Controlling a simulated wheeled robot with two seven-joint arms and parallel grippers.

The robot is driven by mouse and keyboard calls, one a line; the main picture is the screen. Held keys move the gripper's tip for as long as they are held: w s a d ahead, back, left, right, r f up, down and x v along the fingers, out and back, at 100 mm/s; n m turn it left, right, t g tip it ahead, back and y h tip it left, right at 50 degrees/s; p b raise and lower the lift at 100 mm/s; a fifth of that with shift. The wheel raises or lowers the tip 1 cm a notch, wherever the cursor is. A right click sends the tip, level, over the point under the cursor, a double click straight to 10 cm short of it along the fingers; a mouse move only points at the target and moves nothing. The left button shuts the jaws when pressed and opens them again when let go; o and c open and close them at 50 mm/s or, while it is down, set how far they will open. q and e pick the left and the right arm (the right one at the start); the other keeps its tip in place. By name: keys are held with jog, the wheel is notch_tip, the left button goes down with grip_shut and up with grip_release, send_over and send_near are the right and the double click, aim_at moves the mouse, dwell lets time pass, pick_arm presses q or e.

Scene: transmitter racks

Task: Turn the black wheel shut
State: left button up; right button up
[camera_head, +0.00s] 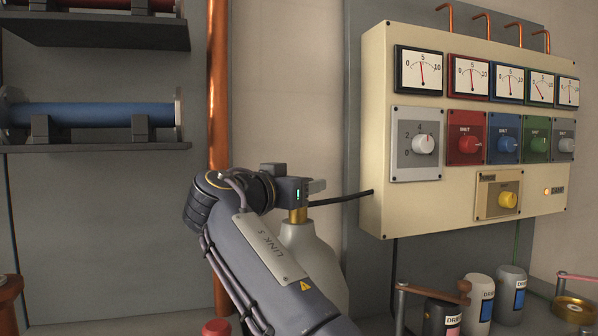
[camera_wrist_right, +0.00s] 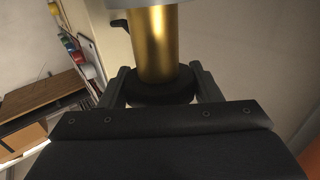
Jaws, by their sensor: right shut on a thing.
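The black wheel (camera_wrist_right: 163,93) shows in the right wrist view as a dark round disc at the end of a brass stem (camera_wrist_right: 153,45). My right gripper (camera_wrist_right: 161,86) has one finger on each side of the wheel and is shut on it. In the head view my right gripper (camera_head: 297,184) is at the top of a pale grey cylinder (camera_head: 312,255), over its brass neck (camera_head: 297,215). The wheel is hidden there by the gripper, so I cannot tell how far it is turned. My left gripper is not in view.
A cream panel (camera_head: 375,130) with gauges and coloured knobs stands to the right. A black hose (camera_head: 345,198) runs from it towards the cylinder neck. A copper pipe (camera_head: 218,80) rises behind my arm. Labelled canisters (camera_head: 480,300) stand at lower right, and a blue tube (camera_head: 90,114) lies on a left shelf.

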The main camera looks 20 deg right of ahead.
jog(key=shift+a+r+m+g+h+p, duration=0.1)
jog(key=shift+m+g+h+p, duration=0.7)
jog(key=shift+g+p, duration=0.3)
jog(key=shift+m+g+h+p, duration=0.3)
jog(key=shift+m+g+p, duration=0.15)
jog(key=shift+g, duration=0.15)
jog(key=o, duration=1)
jog(key=shift+s, duration=0.1)
jog(key=v, duration=0.7)
jog(key=shift+s+a, duration=0.15)
jog(key=shift+a, duration=0.15)
